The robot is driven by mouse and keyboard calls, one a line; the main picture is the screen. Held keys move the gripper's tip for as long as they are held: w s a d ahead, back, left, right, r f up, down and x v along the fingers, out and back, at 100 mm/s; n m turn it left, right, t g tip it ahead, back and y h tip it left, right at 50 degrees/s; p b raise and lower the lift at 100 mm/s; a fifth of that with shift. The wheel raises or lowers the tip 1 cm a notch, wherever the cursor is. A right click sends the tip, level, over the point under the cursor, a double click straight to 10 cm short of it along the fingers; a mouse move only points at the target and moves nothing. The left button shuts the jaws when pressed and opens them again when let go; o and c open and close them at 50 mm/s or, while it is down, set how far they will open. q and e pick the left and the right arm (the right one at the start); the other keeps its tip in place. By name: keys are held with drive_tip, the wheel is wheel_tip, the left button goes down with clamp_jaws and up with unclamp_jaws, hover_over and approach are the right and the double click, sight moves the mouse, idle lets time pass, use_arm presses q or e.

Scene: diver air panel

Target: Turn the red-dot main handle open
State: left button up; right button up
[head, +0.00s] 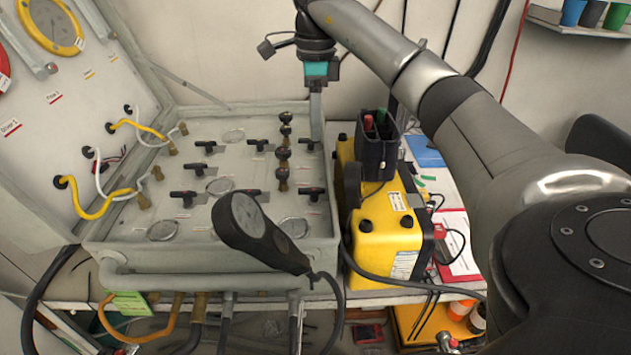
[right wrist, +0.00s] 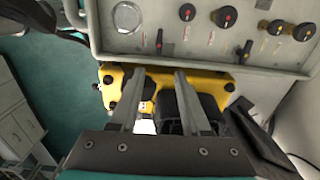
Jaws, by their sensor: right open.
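The grey air panel (head: 215,220) carries several black T-handles and a column of dark knobs (head: 282,155). Two T-handles stand along its right side, a nearer one (head: 311,192) and a farther one (head: 309,144). In the right wrist view they appear as a left handle (right wrist: 159,42) and a right handle (right wrist: 245,52). Several knobs there bear red or orange dots, such as this one (right wrist: 225,17). I cannot tell which part is the red-dot main handle. My right gripper (head: 317,138) points down near the panel's right edge, open and empty. My left gripper is out of view.
A yellow case (head: 385,235) with a black holder (head: 375,150) stands close along the panel's right side. A dark paddle-shaped gauge (head: 255,230) rises over the panel's front edge. Yellow and white hoses (head: 95,207) run at the left.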

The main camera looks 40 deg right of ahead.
sight(316, 189)
wheel_tip(316, 189, down, 15)
drive_tip(key=shift+s+f+b, duration=0.1)
drive_tip(key=shift+b, duration=0.25)
idle(0.3)
clamp_jaws()
idle(0.5)
